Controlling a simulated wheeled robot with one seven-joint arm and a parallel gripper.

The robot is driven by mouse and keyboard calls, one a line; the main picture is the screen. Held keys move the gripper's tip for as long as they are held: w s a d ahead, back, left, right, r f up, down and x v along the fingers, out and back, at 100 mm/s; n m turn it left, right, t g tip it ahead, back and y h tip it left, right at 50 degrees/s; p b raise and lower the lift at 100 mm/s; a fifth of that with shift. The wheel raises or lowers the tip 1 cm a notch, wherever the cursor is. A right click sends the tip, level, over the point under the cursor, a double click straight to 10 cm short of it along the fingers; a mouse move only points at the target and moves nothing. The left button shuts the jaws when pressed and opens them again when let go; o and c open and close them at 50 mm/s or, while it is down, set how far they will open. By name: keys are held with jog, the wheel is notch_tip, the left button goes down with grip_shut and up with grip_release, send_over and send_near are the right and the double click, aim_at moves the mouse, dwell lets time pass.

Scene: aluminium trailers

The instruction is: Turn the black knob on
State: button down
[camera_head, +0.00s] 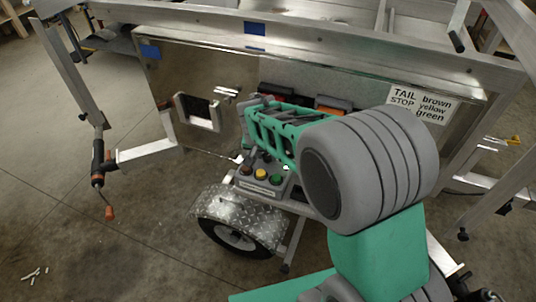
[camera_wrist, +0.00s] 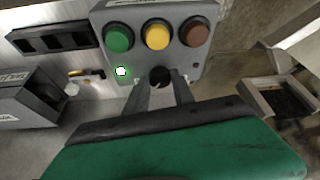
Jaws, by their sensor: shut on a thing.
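A grey control box (camera_wrist: 180,15) carries a green button (camera_wrist: 118,39), a yellow button (camera_wrist: 157,35) and a brown button (camera_wrist: 195,31). The black knob (camera_wrist: 160,74) is below the yellow button in the wrist view. My gripper (camera_wrist: 161,84) is shut on the knob, one finger on each side, partly covering it. In the head view, the same box (camera_head: 257,187) stands above the wheel. My arm hides the knob there.
The box sits beside a diamond-plate fender (camera_head: 237,207) over a black wheel (camera_head: 238,238). An aluminium trailer panel (camera_head: 215,65) stands behind it. A white wiring label (camera_head: 422,104) is on the right. Open concrete floor lies left.

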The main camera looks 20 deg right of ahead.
jog(key=shift+w+a+m+h, duration=0.1)
jog(key=shift+m+h, duration=0.3)
jog(key=shift+m, duration=0.6)
jog(key=shift+g, duration=0.3)
jog(key=c, duration=1.1)
grip_release()
jog(key=shift+o, duration=0.2)
jog(key=v, duration=0.7)
jog(key=shift+r, duration=0.35)
